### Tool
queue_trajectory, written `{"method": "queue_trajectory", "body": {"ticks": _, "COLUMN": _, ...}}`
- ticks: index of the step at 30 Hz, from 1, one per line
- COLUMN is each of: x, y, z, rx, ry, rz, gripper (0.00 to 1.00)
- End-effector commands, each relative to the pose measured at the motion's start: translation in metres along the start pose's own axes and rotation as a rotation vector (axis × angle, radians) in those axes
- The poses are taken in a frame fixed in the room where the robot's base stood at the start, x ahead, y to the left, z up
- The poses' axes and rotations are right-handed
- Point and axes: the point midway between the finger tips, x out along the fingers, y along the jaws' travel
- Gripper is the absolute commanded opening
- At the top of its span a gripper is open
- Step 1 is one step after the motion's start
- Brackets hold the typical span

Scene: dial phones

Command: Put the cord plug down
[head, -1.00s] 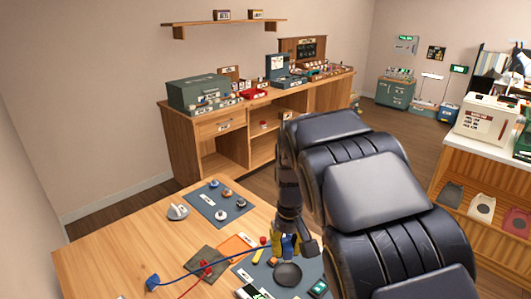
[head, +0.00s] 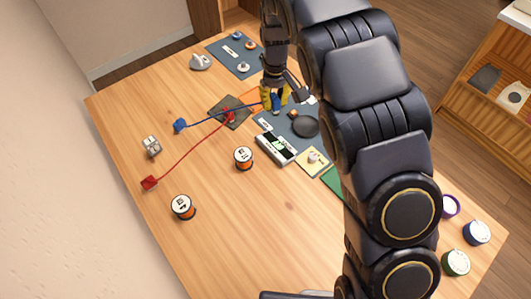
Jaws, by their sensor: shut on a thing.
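My gripper (head: 275,101), with yellow fingers, is shut on a blue cord plug (head: 276,103) at the edge of the dark mat. The fingers hide much of this plug, and I cannot tell whether it touches the surface. A blue cord (head: 215,115) runs left from it to a blue end (head: 180,125) on the table. A red cord (head: 192,148) runs from a red end (head: 150,183) to a red plug (head: 229,115) on a dark square pad (head: 238,120).
The dark mat (head: 290,128) holds a round black disc (head: 305,126). The table's front left is mostly clear.

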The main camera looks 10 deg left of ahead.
Motion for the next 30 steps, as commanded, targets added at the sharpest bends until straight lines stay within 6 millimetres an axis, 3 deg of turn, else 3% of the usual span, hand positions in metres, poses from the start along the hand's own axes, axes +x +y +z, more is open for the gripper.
{"method": "queue_trajectory", "body": {"ticks": 3, "x": 0.033, "y": -0.037, "z": -0.017, "rx": -0.137, "ry": 0.0, "rz": -0.005, "gripper": 0.0}}
{"method": "queue_trajectory", "body": {"ticks": 9, "x": 0.062, "y": -0.072, "z": -0.027, "rx": -0.262, "ry": 0.003, "rz": -0.009, "gripper": 0.0}}
{"method": "queue_trajectory", "body": {"ticks": 30, "x": 0.157, "y": -0.078, "z": -0.028, "rx": -0.282, "ry": 0.002, "rz": -0.01, "gripper": 0.0}}
